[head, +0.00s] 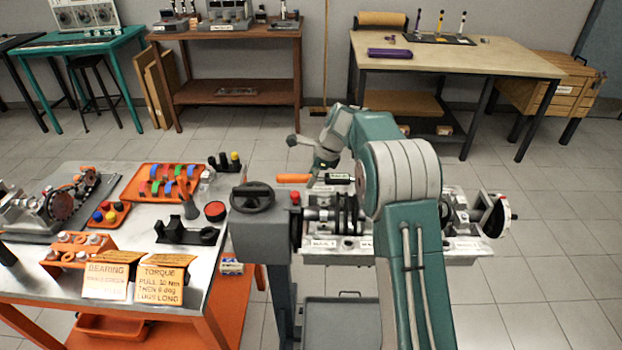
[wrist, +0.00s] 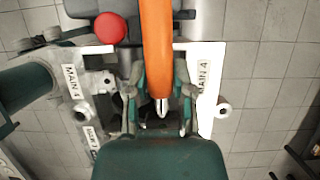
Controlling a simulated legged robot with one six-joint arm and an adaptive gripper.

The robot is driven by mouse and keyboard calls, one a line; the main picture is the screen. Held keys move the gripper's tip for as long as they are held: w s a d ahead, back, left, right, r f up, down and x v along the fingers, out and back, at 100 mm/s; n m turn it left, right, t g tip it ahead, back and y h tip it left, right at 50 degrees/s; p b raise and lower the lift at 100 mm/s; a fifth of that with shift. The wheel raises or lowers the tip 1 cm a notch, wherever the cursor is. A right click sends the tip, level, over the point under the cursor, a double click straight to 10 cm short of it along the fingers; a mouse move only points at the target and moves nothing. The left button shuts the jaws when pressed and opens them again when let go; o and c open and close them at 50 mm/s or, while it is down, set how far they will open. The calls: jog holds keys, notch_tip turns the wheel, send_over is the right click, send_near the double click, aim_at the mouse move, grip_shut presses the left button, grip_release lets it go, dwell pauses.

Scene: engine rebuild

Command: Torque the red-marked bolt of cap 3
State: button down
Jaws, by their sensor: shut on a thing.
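My gripper (head: 325,172) is shut on an orange-handled torque wrench (head: 293,178), held roughly level above the engine block. The wrench has a dark body with a small lit display (head: 340,178). In the wrist view the orange handle (wrist: 157,45) runs between the two fingers (wrist: 160,100) toward the top. The engine block (head: 345,256) sits on a stand, with dark crankshaft parts (head: 345,214) in it. Labels reading MAIN 4 (wrist: 73,82) show on both sides in the wrist view. My arm and gripper hide part of the block; I cannot make out cap 3 or a red-marked bolt.
A grey stand head with a handwheel (head: 252,197) and red knob (head: 295,197) adjoins the block's left end. The metal-topped bench (head: 225,262) at left holds an orange tray (head: 132,190), socket rack and two instruction cards (head: 160,284). Floor at right is clear.

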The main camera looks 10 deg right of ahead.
jog(key=shift+w+d+r+m, duration=0.1)
jog(key=shift+w+m, duration=0.3)
jog(key=shift+w, duration=0.3)
dwell(1.4)
dwell(1.2)
jog(key=shift+s+a+n+g, duration=0.15)
jog(key=shift+s+n, duration=0.5)
jog(key=shift+s, duration=0.25)
jog(key=shift+s+a+n+g, duration=0.15)
jog(key=shift+s+n, duration=0.5)
jog(key=shift+s, duration=0.25)
dwell(1.0)
jog(key=shift+r, duration=0.35)
dwell(1.6)
